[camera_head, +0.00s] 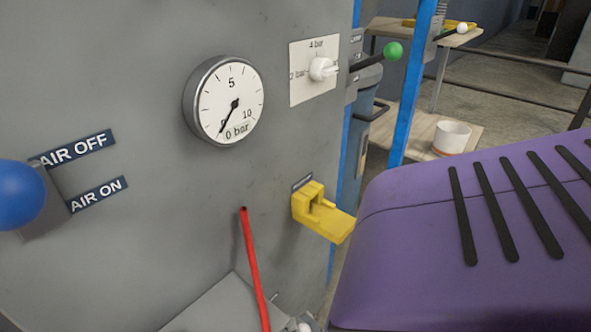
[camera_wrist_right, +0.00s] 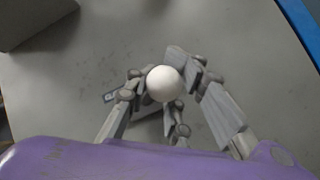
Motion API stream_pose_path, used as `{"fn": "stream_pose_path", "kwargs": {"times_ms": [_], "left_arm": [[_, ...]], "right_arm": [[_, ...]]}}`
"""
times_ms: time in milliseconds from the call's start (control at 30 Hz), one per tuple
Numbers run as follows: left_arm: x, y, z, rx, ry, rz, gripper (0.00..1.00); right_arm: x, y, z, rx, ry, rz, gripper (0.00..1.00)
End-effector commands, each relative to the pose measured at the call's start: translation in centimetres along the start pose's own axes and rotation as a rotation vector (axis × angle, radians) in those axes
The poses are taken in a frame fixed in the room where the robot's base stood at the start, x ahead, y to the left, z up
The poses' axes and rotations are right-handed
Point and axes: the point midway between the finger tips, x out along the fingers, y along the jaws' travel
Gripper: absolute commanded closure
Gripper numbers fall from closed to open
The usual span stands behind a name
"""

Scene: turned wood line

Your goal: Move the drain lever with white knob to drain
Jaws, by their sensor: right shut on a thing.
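The drain lever's white knob (camera_wrist_right: 164,83) sits between the grey fingers of my right gripper (camera_wrist_right: 166,88) in the right wrist view. The fingers are closed around it. In the head view only a small part of my right gripper (camera_head: 308,323) shows at the bottom edge, by a pale rounded piece, below my purple arm cover. The lever's shaft is mostly hidden behind the fingers and knob. I cannot read any drain marking, so the lever's setting cannot be told. My left gripper is not in view.
The grey panel holds a gauge (camera_head: 231,101) at 0 bar, a white regulator knob (camera_head: 322,69), a blue knob (camera_head: 18,195) beside AIR OFF and AIR ON labels, a red rod (camera_head: 256,270) and a yellow bracket (camera_head: 321,212). A green-knobbed lever (camera_head: 392,51) stands behind.

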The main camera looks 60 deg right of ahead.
Motion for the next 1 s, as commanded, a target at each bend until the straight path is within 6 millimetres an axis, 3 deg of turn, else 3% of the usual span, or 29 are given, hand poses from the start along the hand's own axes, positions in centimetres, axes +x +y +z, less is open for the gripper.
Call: {"fn": "stream_pose_path", "kwargs": {"times_ms": [800, 833, 933, 1000], "left_arm": [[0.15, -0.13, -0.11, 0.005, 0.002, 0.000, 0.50], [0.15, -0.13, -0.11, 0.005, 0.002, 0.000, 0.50], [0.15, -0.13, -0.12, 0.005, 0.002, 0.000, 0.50], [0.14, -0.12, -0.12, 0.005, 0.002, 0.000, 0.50]], "right_arm": [[-0.04, -0.75, -0.05, -0.013, 0.010, -0.014, 1.00], [-0.05, -0.75, -0.05, -0.013, 0.010, -0.014, 0.78], [-0.03, -0.68, -0.07, -0.011, 0.010, -0.012, 0.65], [0.00, -0.61, -0.05, -0.009, 0.008, -0.011, 0.62]]}}
